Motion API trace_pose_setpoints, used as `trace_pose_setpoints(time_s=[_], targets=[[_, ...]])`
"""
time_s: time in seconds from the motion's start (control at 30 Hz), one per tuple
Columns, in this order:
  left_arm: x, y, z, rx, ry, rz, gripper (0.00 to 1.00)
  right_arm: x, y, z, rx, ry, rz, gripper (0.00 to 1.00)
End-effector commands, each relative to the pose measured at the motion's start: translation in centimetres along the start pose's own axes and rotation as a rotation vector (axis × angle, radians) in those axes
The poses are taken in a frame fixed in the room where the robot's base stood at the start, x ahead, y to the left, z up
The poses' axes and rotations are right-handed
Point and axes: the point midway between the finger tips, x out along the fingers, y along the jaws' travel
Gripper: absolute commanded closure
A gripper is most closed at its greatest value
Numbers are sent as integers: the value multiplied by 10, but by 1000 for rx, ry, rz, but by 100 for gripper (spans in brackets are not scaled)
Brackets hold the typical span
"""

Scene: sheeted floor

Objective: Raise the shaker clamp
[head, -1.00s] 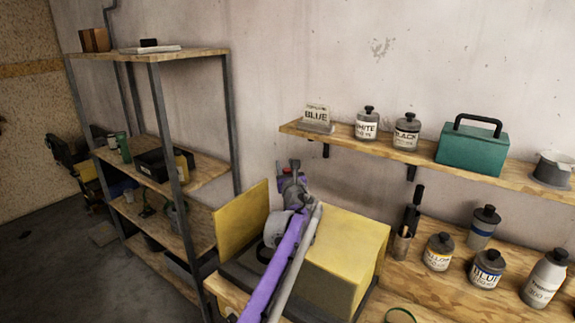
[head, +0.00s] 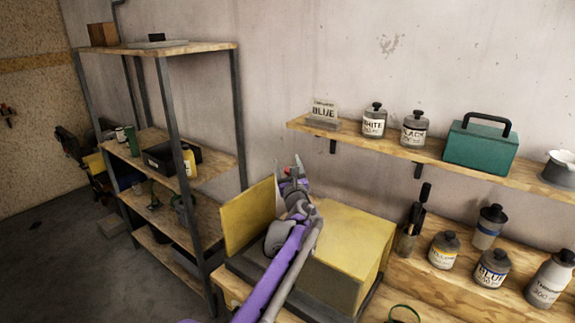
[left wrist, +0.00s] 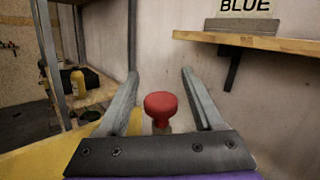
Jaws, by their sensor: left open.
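The shaker (head: 345,248) is a yellow box-shaped machine on a dark base, with a yellow panel (head: 249,217) standing at its left side. My left arm reaches over it in the head view. My left gripper (head: 295,172) is at its back, and the gripper is open. In the left wrist view a red round knob (left wrist: 160,105) stands between the two open fingers (left wrist: 160,75), closer to the palm than to the tips. The fingers are apart from the knob on both sides. The clamp itself is largely hidden behind my arm in the head view. My right gripper is out of view.
A wall shelf (head: 340,133) carries paint bottles, a BLUE label stand (head: 323,113) and a teal case (head: 480,146). More bottles stand on the bench (head: 440,283) at right. A metal-framed rack (head: 165,48) stands at left, with floor beyond it.

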Motion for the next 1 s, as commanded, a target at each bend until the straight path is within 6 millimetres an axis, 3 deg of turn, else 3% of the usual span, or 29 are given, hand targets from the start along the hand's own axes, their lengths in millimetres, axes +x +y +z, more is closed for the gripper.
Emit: trace_pose_setpoints(time_s=[0.27, 0.7, 1.0], targets=[[-14, 0, -2, 0, 2, -1, 32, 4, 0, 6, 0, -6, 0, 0], [-96, 0, -2, 0, 2, -2, 32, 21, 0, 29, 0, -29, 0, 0], [-109, 0, 0, 0, 0, 0, 32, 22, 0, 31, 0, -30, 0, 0]])
